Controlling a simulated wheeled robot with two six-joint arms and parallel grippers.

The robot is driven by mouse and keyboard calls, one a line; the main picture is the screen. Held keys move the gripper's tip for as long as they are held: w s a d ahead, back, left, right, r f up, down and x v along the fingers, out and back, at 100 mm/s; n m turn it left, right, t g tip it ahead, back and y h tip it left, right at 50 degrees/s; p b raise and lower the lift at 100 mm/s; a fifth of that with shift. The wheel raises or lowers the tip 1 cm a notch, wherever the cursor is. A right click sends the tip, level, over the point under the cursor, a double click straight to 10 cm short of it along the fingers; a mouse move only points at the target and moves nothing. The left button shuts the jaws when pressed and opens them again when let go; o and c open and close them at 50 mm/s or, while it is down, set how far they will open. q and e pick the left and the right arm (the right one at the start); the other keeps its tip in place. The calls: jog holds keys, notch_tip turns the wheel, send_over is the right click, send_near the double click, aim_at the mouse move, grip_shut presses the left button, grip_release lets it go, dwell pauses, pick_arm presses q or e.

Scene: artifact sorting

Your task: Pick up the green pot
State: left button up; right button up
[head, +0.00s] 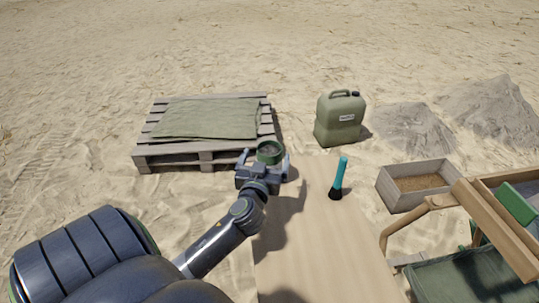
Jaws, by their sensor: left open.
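The green pot (269,150) is small and round with a dark inside, and shows at the far left corner of the wooden table (318,235). My left gripper (265,158) is open, with one finger on each side of the pot as seen from the head. The gripper body hides the lower part of the pot, so I cannot tell whether the fingers touch it or what it rests on. My right gripper is not in view.
A teal-handled tool with a dark end (339,178) is on the table, right of the pot. Beyond lie a pallet (205,155) with a green cloth (208,118), a green jerrycan (340,120), a sand-filled box (416,184) and grey mounds (490,108). A wooden-framed chair (470,275) stands at right.

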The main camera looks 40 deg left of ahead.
aim_at(272, 142)
pick_arm(q)
jog(key=x, duration=0.5)
jog(key=shift+f+p, duration=0.35)
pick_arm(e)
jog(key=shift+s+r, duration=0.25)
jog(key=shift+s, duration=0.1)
pick_arm(q)
jog(key=shift+d, duration=0.1)
jog(key=shift+r, duration=0.1)
grip_shut()
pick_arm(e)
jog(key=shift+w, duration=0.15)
